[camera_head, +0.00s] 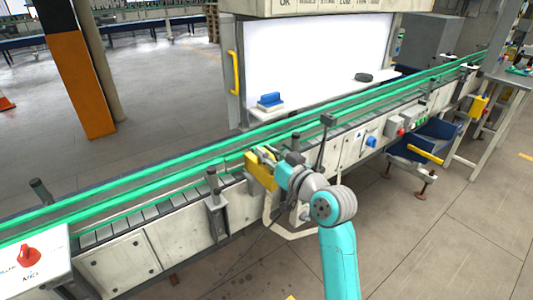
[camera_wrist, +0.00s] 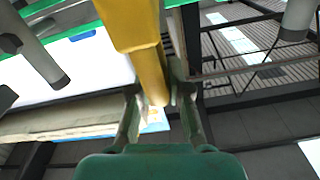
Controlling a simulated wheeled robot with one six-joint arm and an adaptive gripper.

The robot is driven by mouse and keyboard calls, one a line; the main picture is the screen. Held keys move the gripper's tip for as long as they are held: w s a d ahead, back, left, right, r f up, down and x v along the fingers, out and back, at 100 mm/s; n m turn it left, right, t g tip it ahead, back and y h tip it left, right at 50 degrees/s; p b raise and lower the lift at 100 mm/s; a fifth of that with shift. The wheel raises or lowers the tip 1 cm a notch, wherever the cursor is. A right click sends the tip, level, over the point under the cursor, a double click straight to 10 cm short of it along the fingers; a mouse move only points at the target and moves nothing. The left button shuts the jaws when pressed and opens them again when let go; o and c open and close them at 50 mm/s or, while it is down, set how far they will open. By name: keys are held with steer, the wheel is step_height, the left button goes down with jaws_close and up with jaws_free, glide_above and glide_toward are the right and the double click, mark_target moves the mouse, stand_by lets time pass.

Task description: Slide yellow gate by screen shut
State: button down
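A yellow gate (camera_head: 262,172) sits at the near side of the conveyor, in front of the white screen (camera_head: 310,60). My gripper (camera_head: 268,156) is right at it in the head view, and my arm hides part of it. In the wrist view a yellow bar (camera_wrist: 146,45) comes down from the top and its rounded end lies between the two fingers of my gripper (camera_wrist: 160,108). The fingers stand apart, one on each side of the bar, with a visible gap at the left finger. Contact at the right finger cannot be told.
The conveyor (camera_head: 130,212) with green rails runs diagonally across the head view. A yellow handle (camera_head: 235,72) is on the screen's left frame. A blue block (camera_head: 270,101) stands at the screen's foot. A control box with a red knob (camera_head: 29,254) is at the lower left.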

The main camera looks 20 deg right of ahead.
mark_target(253, 157)
steer(key=x, duration=0.6)
steer(key=shift+w+a+r, duration=0.1)
steer(key=shift+w, duration=0.1)
steer(key=c, duration=1.1)
jaws_free()
steer(key=shift+w, duration=0.15)
steer(key=shift+c, duration=0.2)
steer(key=v, duration=1.2)
